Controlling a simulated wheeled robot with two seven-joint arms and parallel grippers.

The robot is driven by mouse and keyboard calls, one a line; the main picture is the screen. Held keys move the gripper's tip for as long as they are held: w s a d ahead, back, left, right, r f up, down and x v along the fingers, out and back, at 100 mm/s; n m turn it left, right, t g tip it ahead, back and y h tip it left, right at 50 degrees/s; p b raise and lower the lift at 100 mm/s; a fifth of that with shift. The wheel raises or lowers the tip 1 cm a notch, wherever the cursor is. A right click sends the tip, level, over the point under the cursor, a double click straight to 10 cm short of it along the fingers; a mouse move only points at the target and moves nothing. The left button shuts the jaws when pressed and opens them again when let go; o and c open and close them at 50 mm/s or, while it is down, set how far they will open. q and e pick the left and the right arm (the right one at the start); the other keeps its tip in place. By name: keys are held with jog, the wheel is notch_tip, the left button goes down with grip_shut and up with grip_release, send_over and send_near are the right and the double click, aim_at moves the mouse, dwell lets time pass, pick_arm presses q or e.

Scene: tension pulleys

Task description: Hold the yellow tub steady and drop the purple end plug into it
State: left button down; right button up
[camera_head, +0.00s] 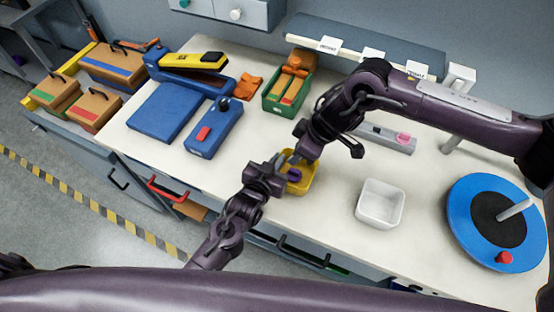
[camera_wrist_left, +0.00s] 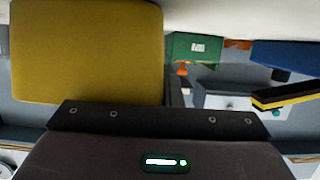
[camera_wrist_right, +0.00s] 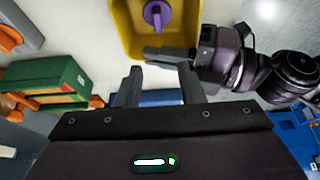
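The yellow tub (camera_head: 304,185) stands upright near the front edge of the table. The purple end plug (camera_wrist_right: 157,14) lies inside it, and also shows in the head view (camera_head: 294,174). My left gripper (camera_wrist_right: 166,56) is at the tub's rim and appears shut on its wall; in the left wrist view the tub (camera_wrist_left: 85,50) is close and hides most of the fingers. My right gripper (camera_wrist_right: 158,80) is open and empty, just beside the tub and near the left fingers. In the head view its fingertips are partly hidden by the arms.
A white bin (camera_head: 381,205) stands to the right of the tub, with a blue turntable (camera_head: 468,207) beyond. A green box of orange parts (camera_head: 277,103) and a blue fixture (camera_head: 214,130) stand to the left and behind. A grey block with a pink piece (camera_head: 390,140) lies behind the right arm.

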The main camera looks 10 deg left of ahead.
pick_arm(q)
jog(key=shift+f, duration=0.15)
pick_arm(e)
jog(key=v, duration=1.2)
jog(key=shift+s, duration=0.1)
pick_arm(q)
jog(key=c, duration=1.5)
grip_release()
jog(key=shift+c, duration=0.2)
